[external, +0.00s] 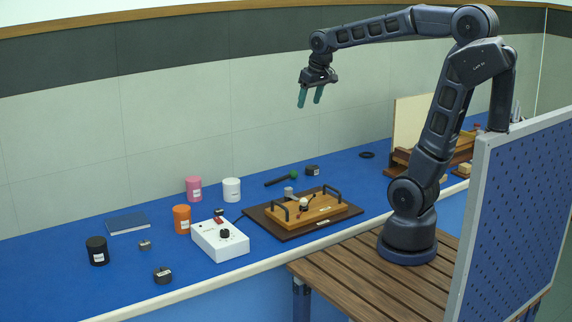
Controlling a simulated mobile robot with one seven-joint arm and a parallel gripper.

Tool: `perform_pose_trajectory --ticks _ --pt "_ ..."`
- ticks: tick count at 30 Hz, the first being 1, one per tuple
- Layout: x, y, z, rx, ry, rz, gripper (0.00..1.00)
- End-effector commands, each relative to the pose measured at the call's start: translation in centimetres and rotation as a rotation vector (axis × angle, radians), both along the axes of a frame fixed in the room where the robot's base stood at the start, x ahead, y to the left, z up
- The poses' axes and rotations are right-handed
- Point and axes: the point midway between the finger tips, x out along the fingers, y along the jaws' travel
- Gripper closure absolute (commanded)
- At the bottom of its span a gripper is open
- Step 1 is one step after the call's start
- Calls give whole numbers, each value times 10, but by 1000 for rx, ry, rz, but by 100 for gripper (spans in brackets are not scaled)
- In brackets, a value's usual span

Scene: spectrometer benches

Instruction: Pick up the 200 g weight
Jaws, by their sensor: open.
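My gripper (310,101) hangs high above the blue bench, teal fingers pointing down, open and empty. Several small weight-like pieces stand on the bench: a dark one (163,275) near the front edge, a smaller grey one (145,245) behind it, and a dark one (312,170) at the back. I cannot read their markings, so I cannot tell which is the 200 g weight. My gripper touches none of them.
A white control box (220,245) stands beside a wooden board with black handles (318,212). Black (97,251), orange (182,219), pink (194,188) and white (231,189) jars and a blue book (127,224) stand leftward. A perforated panel (525,220) rises at right.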

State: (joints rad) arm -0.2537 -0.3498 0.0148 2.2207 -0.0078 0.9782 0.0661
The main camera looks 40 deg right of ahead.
Motion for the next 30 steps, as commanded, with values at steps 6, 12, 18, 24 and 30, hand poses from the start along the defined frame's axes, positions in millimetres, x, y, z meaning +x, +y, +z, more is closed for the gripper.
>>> perform_pose_trajectory --ticks 6,12,18,24,30 --pt "50 61 -4 -9 41 77 37" --pt "88 123 -15 -18 73 143 37" --pt "117 192 -35 -31 104 207 37" --pt "137 266 -64 -46 137 273 37" --pt "146 343 -100 -64 167 336 37"
